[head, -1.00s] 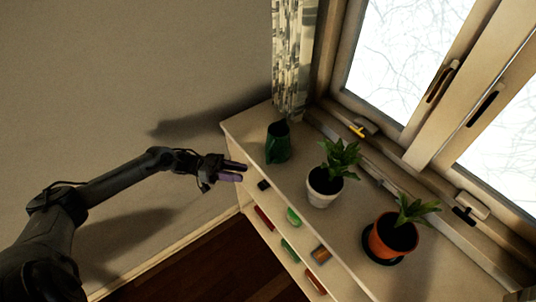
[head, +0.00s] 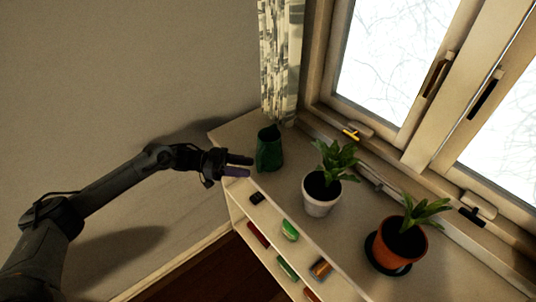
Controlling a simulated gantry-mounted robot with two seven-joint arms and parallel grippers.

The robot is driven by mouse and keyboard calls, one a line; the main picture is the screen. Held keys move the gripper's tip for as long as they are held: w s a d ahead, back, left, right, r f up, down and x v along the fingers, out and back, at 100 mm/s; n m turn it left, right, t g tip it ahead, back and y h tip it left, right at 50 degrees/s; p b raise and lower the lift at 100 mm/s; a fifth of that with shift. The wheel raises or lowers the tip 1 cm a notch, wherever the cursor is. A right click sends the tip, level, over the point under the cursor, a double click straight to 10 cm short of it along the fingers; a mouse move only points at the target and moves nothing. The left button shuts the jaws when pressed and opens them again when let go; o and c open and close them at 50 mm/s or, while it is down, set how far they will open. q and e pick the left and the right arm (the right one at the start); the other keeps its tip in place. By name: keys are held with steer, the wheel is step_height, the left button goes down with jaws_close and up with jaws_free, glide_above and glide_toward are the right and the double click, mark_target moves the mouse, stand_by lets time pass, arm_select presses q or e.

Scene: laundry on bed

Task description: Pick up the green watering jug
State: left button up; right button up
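The dark green watering jug (head: 269,152) stands upright on the left end of the shelf top below the window. My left gripper (head: 251,166) is just left of the jug with its fingers pointing right, towards it. Its two fingers are apart, with a gap between them and nothing visible held. The fingertips are very close to the jug's left side; I cannot tell whether they touch it. My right gripper is not in view.
A white pot (head: 320,207) with a leafy plant stands right of the jug, and an orange pot (head: 405,247) with a plant stands further right. A curtain (head: 281,62) hangs behind the jug.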

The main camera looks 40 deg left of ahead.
mark_target(259, 172)
arm_select(q)
steer(key=x, duration=0.5)
steer(key=shift+w+a, duration=0.2)
steer(key=shift+w, duration=0.05)
steer(key=shift+f, duration=0.1)
jaws_close()
stand_by(1.0)
